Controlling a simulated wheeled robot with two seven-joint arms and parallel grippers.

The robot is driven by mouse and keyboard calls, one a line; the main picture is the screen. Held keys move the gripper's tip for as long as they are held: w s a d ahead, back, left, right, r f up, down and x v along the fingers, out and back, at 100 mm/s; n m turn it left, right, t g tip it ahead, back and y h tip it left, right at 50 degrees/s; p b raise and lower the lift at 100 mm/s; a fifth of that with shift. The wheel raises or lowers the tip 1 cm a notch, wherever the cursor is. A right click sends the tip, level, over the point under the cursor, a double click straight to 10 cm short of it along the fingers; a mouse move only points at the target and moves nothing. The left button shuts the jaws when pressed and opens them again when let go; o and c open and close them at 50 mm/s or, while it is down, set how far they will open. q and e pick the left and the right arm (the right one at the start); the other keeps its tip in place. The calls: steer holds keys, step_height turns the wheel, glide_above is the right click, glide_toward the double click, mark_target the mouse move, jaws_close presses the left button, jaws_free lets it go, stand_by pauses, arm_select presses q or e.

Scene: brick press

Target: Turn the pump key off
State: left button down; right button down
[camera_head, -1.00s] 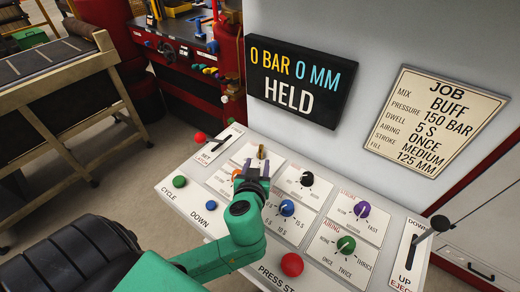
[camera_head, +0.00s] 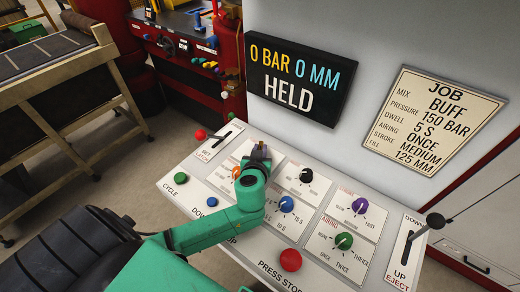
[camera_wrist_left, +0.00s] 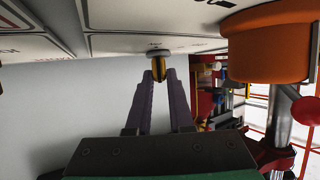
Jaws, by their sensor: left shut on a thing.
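The pump key (camera_wrist_left: 158,68) is a small brass-coloured piece on a round grey base on the control panel. My left gripper (camera_wrist_left: 158,75) is shut on it, one purple-grey finger on each side. In the head view my left gripper (camera_head: 260,153) is at the panel's upper left part, and its fingers hide most of the key. The key's label and pointing direction cannot be read. My right gripper is not in view.
An orange knob (camera_head: 236,172) is close beside my left gripper. The white panel (camera_head: 238,252) also carries black, blue, purple and green knobs, a red press stop button (camera_head: 291,260) and levers at both ends. The display (camera_head: 300,83) reads 0 BAR 0 MM HELD.

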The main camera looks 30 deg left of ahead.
arm_select(q)
steer(key=shift+s+a+m+t+h, duration=0.1)
steer(key=shift+a+m+t+h, duration=0.15)
steer(key=shift+m+h, duration=0.7)
steer(key=shift+a+m+t+h, duration=0.1)
steer(key=shift+m+t+h, duration=0.15)
steer(key=shift+m+h, duration=0.6)
steer(key=m+h+p, duration=0.1)
steer(key=h, duration=0.1)
steer(key=m+h+p, duration=0.1)
steer(key=m+h, duration=0.1)
steer(key=shift+a+r, duration=0.2)
steer(key=shift+a, duration=0.2)
steer(key=shift+a+f+m+g+h, duration=0.15)
steer(key=shift+m+g+h, duration=0.25)
steer(key=shift+m+h, duration=0.7)
steer(key=shift+w+a+m+g+h, duration=0.2)
steer(key=shift+m+g+h, duration=0.2)
steer(key=shift+m+h, duration=0.35)
steer(key=shift+m+g+h+b, duration=0.6)
steer(key=shift+m+h+b, duration=0.25)
steer(key=shift+h, duration=0.1)
